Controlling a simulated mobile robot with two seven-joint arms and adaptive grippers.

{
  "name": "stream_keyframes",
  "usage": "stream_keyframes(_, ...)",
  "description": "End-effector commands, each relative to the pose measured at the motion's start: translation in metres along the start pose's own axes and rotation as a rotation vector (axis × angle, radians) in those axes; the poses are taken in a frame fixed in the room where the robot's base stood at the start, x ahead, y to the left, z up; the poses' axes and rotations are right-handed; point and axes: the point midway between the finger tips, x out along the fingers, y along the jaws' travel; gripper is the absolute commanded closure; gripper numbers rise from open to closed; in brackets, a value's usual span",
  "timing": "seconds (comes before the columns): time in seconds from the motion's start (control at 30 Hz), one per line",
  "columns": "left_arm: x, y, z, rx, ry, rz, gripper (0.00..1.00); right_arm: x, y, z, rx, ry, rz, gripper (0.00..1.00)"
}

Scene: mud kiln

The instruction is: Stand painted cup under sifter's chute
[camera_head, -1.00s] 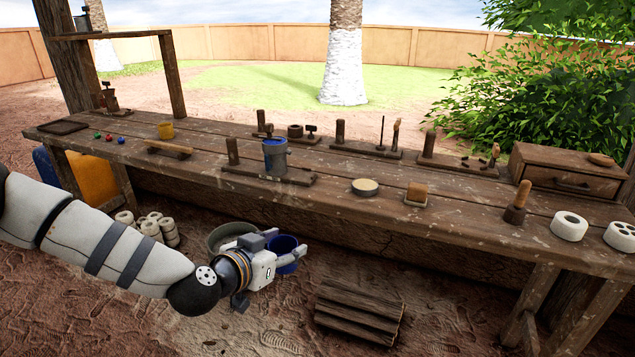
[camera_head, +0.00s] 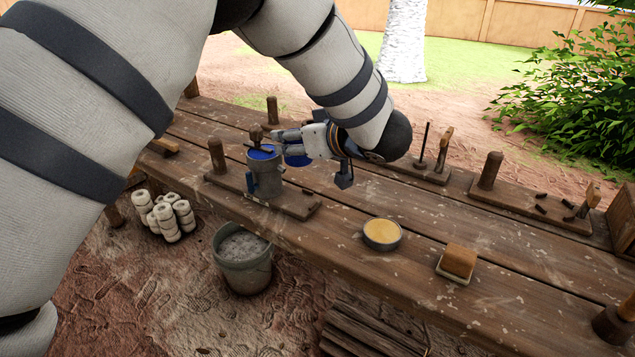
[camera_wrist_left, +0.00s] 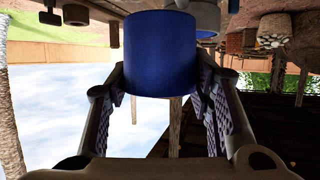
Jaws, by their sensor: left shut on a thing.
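The painted cup (camera_head: 296,158) is blue and sits between the fingers of my left gripper (camera_head: 292,142). In the left wrist view the blue cup (camera_wrist_left: 160,52) fills the space between both pads, and that view looks upside down. The sifter (camera_head: 265,178) is a grey cylinder, blue inside, with a crank on top, standing on a wooden base (camera_head: 300,206) on the bench. My left gripper is shut on the cup, just right of the sifter's top and apparently above the bench. The chute is hard to make out. My right gripper is not in view.
On the bench (camera_head: 345,270) are a round bowl of yellow stuff (camera_head: 382,234), a brown block (camera_head: 458,262) and tool stands with upright pegs (camera_head: 490,170). A grey bucket (camera_head: 243,262) and white rolls (camera_head: 165,215) are on the ground in front.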

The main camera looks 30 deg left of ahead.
Motion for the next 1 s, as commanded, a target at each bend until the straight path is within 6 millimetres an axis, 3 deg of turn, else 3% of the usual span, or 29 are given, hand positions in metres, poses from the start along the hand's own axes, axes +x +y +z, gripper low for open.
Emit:
stream_keyframes(0.2,0.02,-0.001,0.049,0.009,-0.003,-0.005,0.8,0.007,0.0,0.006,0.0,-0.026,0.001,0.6)
stream_keyframes(0.5,0.037,-0.001,0.091,0.008,-0.004,-0.004,0.8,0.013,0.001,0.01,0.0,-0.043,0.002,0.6)
stream_keyframes(0.8,0.038,-0.001,0.094,0.002,-0.003,-0.002,0.8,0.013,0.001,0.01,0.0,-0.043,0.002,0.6)
stream_keyframes(0.83,0.038,-0.001,0.094,0.002,-0.003,-0.002,0.51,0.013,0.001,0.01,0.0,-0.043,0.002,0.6)
stream_keyframes(0.9,0.038,-0.001,0.093,0.002,-0.002,-0.001,0.35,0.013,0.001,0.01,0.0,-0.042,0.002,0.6)
stream_keyframes(1.0,0.038,-0.001,0.093,0.002,-0.002,-0.001,0.33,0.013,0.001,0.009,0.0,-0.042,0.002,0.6)
